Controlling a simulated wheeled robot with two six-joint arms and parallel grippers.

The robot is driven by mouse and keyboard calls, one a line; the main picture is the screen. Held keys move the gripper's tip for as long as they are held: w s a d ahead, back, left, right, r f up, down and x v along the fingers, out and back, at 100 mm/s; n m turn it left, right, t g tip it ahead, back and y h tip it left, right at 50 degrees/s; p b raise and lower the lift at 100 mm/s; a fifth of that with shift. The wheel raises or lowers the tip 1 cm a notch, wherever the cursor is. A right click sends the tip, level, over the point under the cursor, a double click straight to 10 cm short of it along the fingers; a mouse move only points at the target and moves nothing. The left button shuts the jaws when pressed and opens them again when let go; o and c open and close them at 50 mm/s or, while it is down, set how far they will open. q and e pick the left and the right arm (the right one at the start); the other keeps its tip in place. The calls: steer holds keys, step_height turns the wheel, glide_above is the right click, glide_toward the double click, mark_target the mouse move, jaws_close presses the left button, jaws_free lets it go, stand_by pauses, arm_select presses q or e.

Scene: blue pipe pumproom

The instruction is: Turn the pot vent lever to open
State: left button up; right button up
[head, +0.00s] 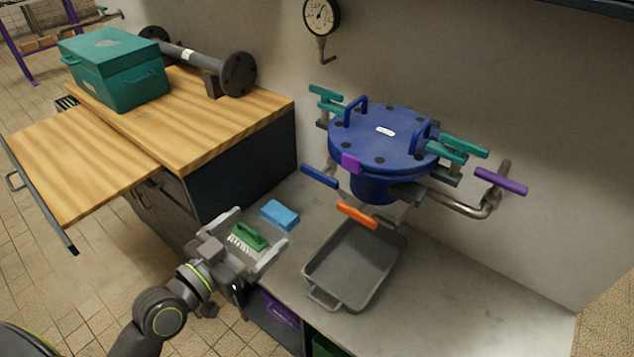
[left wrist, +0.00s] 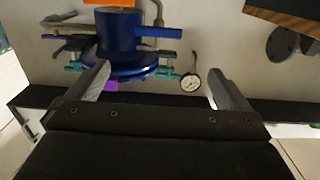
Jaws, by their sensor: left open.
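A blue pot (head: 376,188) with a bolted blue lid (head: 384,138) stands against the wall above the counter. Around it are a blue lever (head: 319,177) at its left, an orange lever (head: 357,215) below, a purple lever (head: 500,181) on the right-hand pipe and a purple tab (head: 351,163) on the lid's rim. Which one is the vent lever is not marked. My left gripper (head: 262,226) is open and empty, left of and apart from the pot. In the left wrist view the pot (left wrist: 118,35) and blue lever (left wrist: 158,33) appear upside down, beyond the open fingers (left wrist: 159,72). My right gripper is out of view.
A grey tray (head: 352,262) sits on the counter below the pot. A blue sponge (head: 280,214) and a green brush (head: 248,236) lie by my gripper. A wooden bench (head: 190,130) holds a teal toolbox (head: 115,68) and a flanged pipe. A gauge (head: 320,16) hangs on the wall.

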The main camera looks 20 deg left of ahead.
mark_target(317, 177)
arm_select(q)
steer(key=p+x, duration=0.3)
steer(key=x, duration=1.4)
steer(key=shift+w+d+r, duration=0.1)
steer(key=shift+d, duration=0.1)
steer(key=shift+c, duration=0.3)
steer(key=c, duration=0.6)
steer(key=shift+c, duration=0.2)
